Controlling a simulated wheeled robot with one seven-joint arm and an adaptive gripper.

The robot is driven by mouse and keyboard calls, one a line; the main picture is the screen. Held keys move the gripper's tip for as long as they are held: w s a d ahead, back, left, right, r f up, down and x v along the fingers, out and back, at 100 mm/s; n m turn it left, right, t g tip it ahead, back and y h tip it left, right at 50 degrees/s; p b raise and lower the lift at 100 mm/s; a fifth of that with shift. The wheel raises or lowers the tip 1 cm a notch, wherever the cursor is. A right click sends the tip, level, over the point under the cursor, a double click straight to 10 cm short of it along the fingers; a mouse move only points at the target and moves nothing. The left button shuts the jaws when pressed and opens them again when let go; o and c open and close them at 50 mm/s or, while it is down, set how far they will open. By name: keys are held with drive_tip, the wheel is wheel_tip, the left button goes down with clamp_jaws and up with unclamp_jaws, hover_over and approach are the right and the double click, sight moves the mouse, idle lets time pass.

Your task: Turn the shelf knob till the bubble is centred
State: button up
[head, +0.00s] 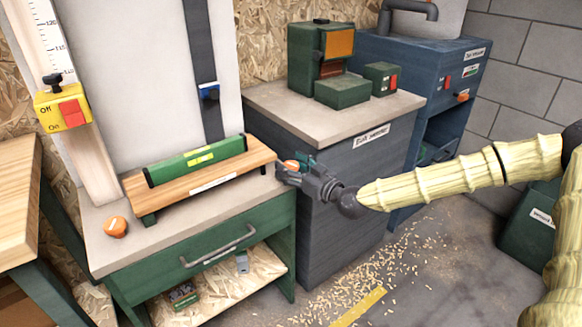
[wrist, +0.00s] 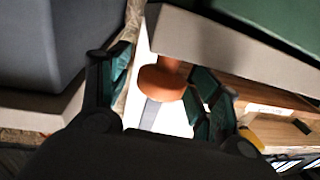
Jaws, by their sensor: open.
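A green spirit level (head: 195,160) lies on a wooden shelf (head: 230,172) above the green cabinet. Its yellow-green vial (head: 200,157) faces up, but the bubble is too small to place. An orange knob (head: 292,164) shows at the right end of the shelf, partly hidden by my gripper (head: 293,170). In the wrist view the knob (wrist: 160,80) lies between the spread fingers of my gripper (wrist: 158,92), nearer the right one. The gripper is open. I cannot tell whether a finger touches the knob.
Another orange knob-like piece (head: 115,227) sits at the left of the cabinet top. A grey cabinet (head: 325,180) with a pale worktop stands close behind my gripper. A yellow switch box (head: 62,107) is at the left. Shavings (head: 370,275) lie on the floor.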

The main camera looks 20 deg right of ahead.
drive_tip(key=shift+w+a, duration=0.1)
drive_tip(key=shift+w, duration=0.05)
drive_tip(key=c, duration=1)
drive_tip(key=shift+c, duration=0.2)
